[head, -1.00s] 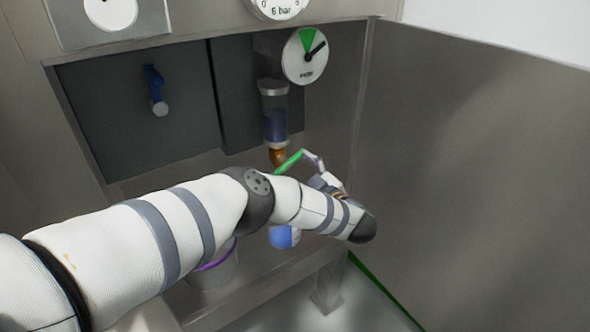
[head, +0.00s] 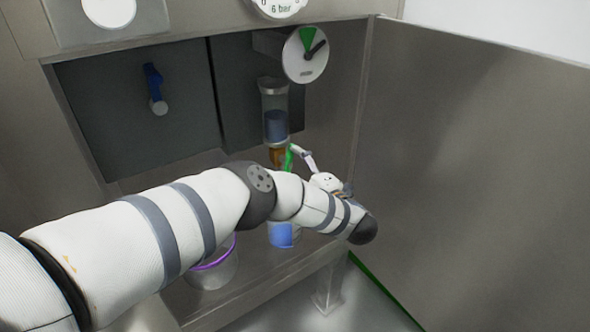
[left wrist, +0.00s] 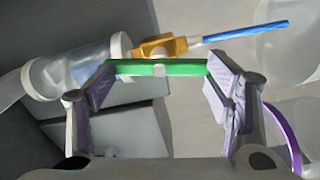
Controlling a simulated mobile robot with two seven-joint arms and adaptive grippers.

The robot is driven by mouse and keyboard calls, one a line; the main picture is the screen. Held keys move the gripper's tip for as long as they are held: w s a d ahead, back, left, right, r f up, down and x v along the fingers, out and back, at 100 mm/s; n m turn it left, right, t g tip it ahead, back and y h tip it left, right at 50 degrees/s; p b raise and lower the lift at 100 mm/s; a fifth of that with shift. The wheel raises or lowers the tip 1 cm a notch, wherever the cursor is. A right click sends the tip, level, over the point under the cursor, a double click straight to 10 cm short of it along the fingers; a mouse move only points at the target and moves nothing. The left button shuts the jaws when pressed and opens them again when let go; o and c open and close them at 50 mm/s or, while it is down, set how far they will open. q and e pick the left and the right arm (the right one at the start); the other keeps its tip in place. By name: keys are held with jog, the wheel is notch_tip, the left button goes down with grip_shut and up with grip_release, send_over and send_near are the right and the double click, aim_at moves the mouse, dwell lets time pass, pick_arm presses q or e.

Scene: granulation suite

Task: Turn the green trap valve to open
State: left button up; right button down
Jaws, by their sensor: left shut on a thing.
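The green trap valve handle (head: 289,159) sits at the orange valve body (head: 277,156) under a clear bowl holding blue liquid (head: 276,125). In the left wrist view the green handle (left wrist: 180,68) runs across between the two pads of my left gripper (left wrist: 160,73), which is shut on it lengthwise. The yellow-orange valve body (left wrist: 155,48) is just beyond the handle. A blue rod-like shape (left wrist: 245,32) extends right from the valve's pale outlet; it may be liquid. In the head view my left arm hides part of the area below. My right gripper is not in view.
A clear bucket with a purple rim (head: 214,268) stands below the panel. A blue-and-white container (head: 281,234) is partly behind my arm. A steel wall (head: 480,170) bounds the right.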

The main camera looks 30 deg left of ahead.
pick_arm(q)
jog(key=shift+w+a+r+n, duration=0.1)
jog(key=shift+a+r+n, duration=0.15)
jog(key=shift+n, duration=0.4)
jog(key=shift+a+r+n, duration=0.15)
jog(key=shift+r+n, duration=0.05)
jog(key=shift+n, duration=0.45)
jog(key=o, duration=1.3)
jog(key=shift+a, duration=0.1)
jog(key=shift+f, duration=0.35)
jog(key=v, duration=1.2)
jog(key=shift+w, duration=0.1)
